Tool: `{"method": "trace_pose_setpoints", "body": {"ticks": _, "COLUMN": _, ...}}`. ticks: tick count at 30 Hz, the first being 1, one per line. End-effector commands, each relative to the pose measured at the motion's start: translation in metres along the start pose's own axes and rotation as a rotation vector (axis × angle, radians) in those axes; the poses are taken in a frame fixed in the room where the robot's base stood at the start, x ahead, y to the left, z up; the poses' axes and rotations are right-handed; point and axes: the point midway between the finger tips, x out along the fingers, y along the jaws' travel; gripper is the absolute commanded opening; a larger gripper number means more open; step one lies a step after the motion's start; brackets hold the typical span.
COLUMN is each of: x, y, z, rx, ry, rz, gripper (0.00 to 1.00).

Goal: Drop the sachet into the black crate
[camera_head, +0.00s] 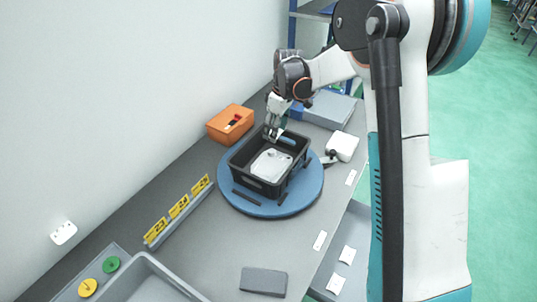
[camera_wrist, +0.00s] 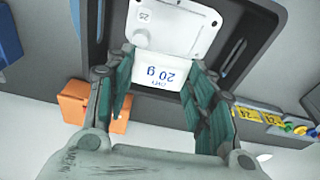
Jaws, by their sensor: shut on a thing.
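My gripper (camera_head: 272,134) is over the far left end of the black crate (camera_head: 254,184), pointing down. In the wrist view, my gripper (camera_wrist: 157,75) is shut on the sachet (camera_wrist: 158,72), a small white packet printed "20 g", held between the two green-grey fingers. The sachet's lower edge is hidden by the fingers and cannot be told apart in the head view. Inside the crate lies a pale flat casting (camera_head: 271,164), also seen beyond the sachet in the wrist view (camera_wrist: 178,22). Whether the sachet touches the casting cannot be told.
An orange box (camera_head: 229,123) is behind left, a white box (camera_head: 343,146) right. Yellow number tags (camera_head: 179,206) line the wall side. A grey block (camera_head: 263,281) and grey tray (camera_head: 148,283) are nearer.

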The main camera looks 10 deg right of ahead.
Motion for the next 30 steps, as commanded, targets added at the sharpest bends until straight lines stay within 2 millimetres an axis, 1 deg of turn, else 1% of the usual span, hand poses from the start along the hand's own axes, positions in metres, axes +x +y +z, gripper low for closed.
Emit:
{"method": "trace_pose_setpoints", "body": {"ticks": 5, "x": 0.007, "y": 0.000, "z": 0.001, "rx": 0.001, "ry": 0.000, "rz": 0.000, "gripper": 0.33}}
{"method": "trace_pose_setpoints", "body": {"ticks": 8, "x": 0.016, "y": 0.000, "z": 0.003, "rx": 0.001, "ry": 0.000, "rz": 0.000, "gripper": 0.33}}
{"method": "trace_pose_setpoints", "body": {"ticks": 18, "x": 0.053, "y": 0.000, "z": 0.008, "rx": 0.001, "ry": 0.000, "rz": 0.000, "gripper": 0.33}}
{"method": "trace_pose_setpoints", "body": {"ticks": 22, "x": 0.059, "y": 0.000, "z": 0.009, "rx": 0.001, "ry": 0.000, "rz": 0.000, "gripper": 0.33}}
{"method": "trace_pose_setpoints", "body": {"ticks": 29, "x": 0.059, "y": 0.000, "z": 0.009, "rx": 0.001, "ry": 0.000, "rz": 0.000, "gripper": 0.33}}
{"method": "trace_pose_setpoints", "body": {"ticks": 30, "x": 0.059, "y": 0.000, "z": 0.009, "rx": 0.001, "ry": 0.000, "rz": 0.000, "gripper": 0.52}}
